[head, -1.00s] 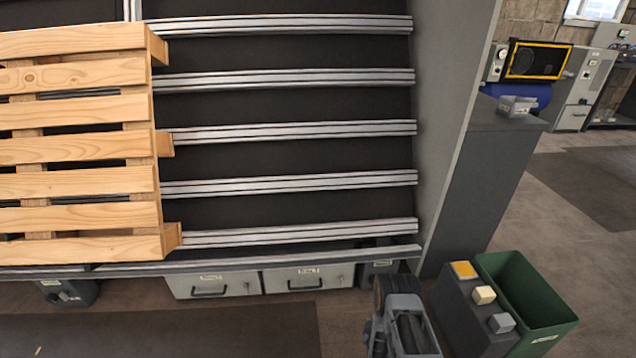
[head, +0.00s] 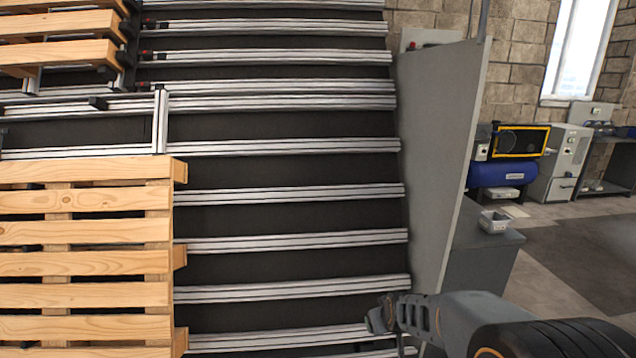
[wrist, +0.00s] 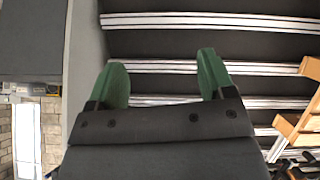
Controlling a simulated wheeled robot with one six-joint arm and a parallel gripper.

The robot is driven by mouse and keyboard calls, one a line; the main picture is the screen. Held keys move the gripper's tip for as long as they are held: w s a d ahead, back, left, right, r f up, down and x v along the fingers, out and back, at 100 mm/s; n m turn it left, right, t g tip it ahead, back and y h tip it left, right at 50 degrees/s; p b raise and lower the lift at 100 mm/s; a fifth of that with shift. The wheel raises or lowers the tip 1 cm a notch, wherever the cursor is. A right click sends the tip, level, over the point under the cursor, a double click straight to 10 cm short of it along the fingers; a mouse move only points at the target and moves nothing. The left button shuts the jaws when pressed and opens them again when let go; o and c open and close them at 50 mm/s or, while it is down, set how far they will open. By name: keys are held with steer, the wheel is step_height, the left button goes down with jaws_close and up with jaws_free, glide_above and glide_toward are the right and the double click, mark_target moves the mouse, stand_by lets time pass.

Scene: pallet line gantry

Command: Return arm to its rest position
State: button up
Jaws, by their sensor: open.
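My gripper (wrist: 164,78) shows in the wrist view with its two green fingers apart. The gap between them is empty, with dark panel and silver rails behind it. In the head view my grey arm reaches in from the lower right corner, in front of the lower right end of the rails. The green fingers cannot be made out in the head view.
A wooden pallet (head: 85,234) stands at the left against the silver rails (head: 290,243); another pallet (head: 60,51) shows at upper left. A grey side panel (head: 445,150) bounds the rails on the right, near my arm. Open floor (head: 560,275) lies farther right.

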steer(key=s+r+m+g+p, duration=0.2)
steer(key=s+r+p, duration=0.6)
steer(key=s+r, duration=1)
steer(key=shift+s+a+r+m+g+p, duration=0.2)
steer(key=shift+s+r+m+g+p, duration=0.2)
steer(key=shift+s+g, duration=0.35)
steer(key=shift+w, duration=0.1)
